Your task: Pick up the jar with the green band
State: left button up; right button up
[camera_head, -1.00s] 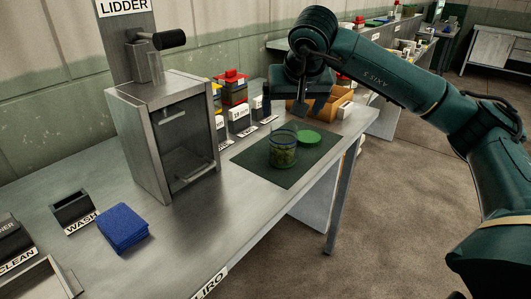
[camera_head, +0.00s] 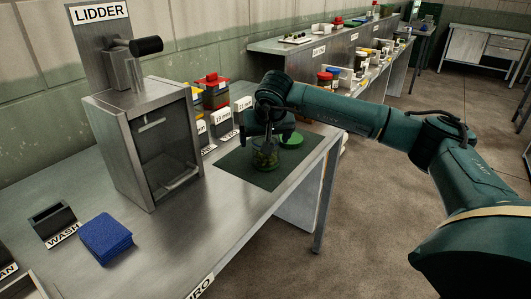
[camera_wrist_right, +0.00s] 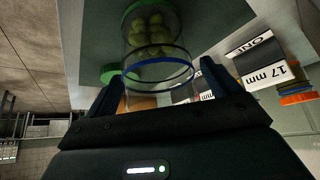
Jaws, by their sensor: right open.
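A clear glass jar (camera_head: 265,160) with green round pieces inside stands on a dark green mat (camera_head: 238,174) on the metal bench. In the right wrist view the jar (camera_wrist_right: 153,42) shows a blue rim at its open mouth and a green band near its other end. A flat green disc (camera_head: 292,139) lies just beside it. My right gripper (camera_head: 266,143) points down at the jar and hides part of its upper side. In the wrist view its open fingers (camera_wrist_right: 160,87) are on either side of the jar's mouth; contact cannot be told. My left gripper is not in view.
A metal lidder press (camera_head: 145,145) stands left of the mat. Labelled blocks (camera_head: 224,122) and red-topped containers (camera_head: 213,92) stand behind the mat. A stack of blue cloths (camera_head: 105,237) and a wash holder (camera_head: 52,222) lie at front left. The bench front is clear.

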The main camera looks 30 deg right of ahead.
jog(key=shift+f, duration=0.1)
jog(key=c, duration=1.1)
